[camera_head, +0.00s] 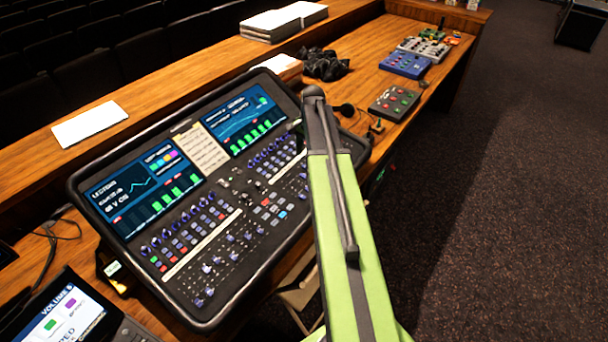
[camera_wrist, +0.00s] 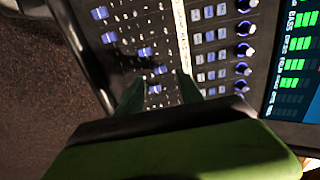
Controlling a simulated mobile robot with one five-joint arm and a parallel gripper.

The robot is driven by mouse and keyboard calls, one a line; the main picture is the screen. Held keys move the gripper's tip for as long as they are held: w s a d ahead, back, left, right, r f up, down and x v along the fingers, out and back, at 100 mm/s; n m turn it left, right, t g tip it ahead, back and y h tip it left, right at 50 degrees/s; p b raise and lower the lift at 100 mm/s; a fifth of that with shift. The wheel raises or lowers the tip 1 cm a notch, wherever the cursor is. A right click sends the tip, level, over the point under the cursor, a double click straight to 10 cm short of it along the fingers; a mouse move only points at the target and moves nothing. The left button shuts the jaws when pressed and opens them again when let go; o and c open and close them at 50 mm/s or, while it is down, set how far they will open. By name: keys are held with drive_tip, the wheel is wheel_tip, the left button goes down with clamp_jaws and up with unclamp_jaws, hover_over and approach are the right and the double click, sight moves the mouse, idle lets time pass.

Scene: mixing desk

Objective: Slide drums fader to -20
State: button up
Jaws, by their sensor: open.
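The mixing desk (camera_head: 205,325) is a black console with screens, knobs, buttons and rows of faders, including a blue fader cap (camera_head: 207,268) on its lower left. In the wrist view, several blue fader caps stand in a staggered row left of a pale label strip (camera_wrist: 181,30). My gripper (camera_wrist: 158,86) is open, with its two dark green fingers pointing at the fader area. One blue fader cap (camera_wrist: 155,89) shows between the fingers, with no clear contact. I cannot read which fader is drums. In the head view, my green arm hides the gripper and the desk's right part.
A tablet-like screen (camera_head: 65,318) stands at the lower left. White paper (camera_head: 90,124) lies on the ledge behind the desk. Small control boxes, including a blue one (camera_head: 405,65), and a dark crumpled heap (camera_head: 326,64) sit further back. Carpet (camera_head: 500,190) is clear at right.

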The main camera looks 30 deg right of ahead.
sight(304, 167)
drive_tip(key=f+b, duration=0.1)
drive_tip(key=f, duration=0.1)
drive_tip(key=f+b, duration=0.3)
drive_tip(key=shift+w+a+f, duration=0.1)
drive_tip(key=shift+w+f, duration=0.2)
drive_tip(key=shift+f, duration=0.1)
drive_tip(key=shift+r, duration=0.15)
clamp_jaws()
drive_tip(key=shift+s, duration=0.1)
idle(0.7)
